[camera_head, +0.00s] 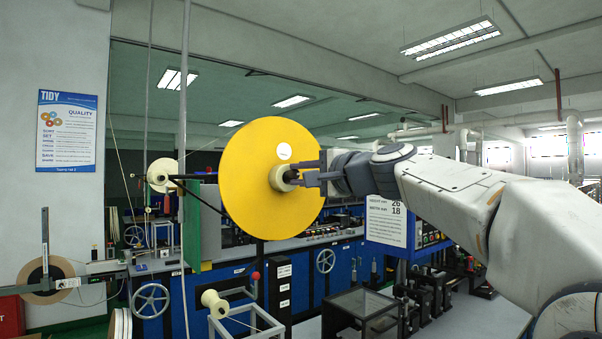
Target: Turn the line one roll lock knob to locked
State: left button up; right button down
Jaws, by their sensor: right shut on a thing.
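A large yellow roll disc (245,175) stands upright in the middle of the view. A pale, round lock knob (277,178) sticks out at its hub, on the right half of the disc. My right gripper (298,179) reaches in from the right and is shut on the knob, level with it. The fingers hide part of the knob, so I cannot tell its turn position. My left gripper is not in view.
Behind the disc runs a long blue machine (345,260) with handwheels. A white sign (387,221) stands below my right arm. A dark-framed glass box (366,310) is at the lower middle. A small cream spool (215,303) is at the lower left.

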jog(key=shift+m, duration=0.9)
jog(key=c, duration=0.7)
grip_release()
jog(key=b+v, duration=0.3)
jog(key=v, duration=0.7)
jog(key=shift+d+b, duration=0.15)
jog(key=shift+b, duration=0.2)
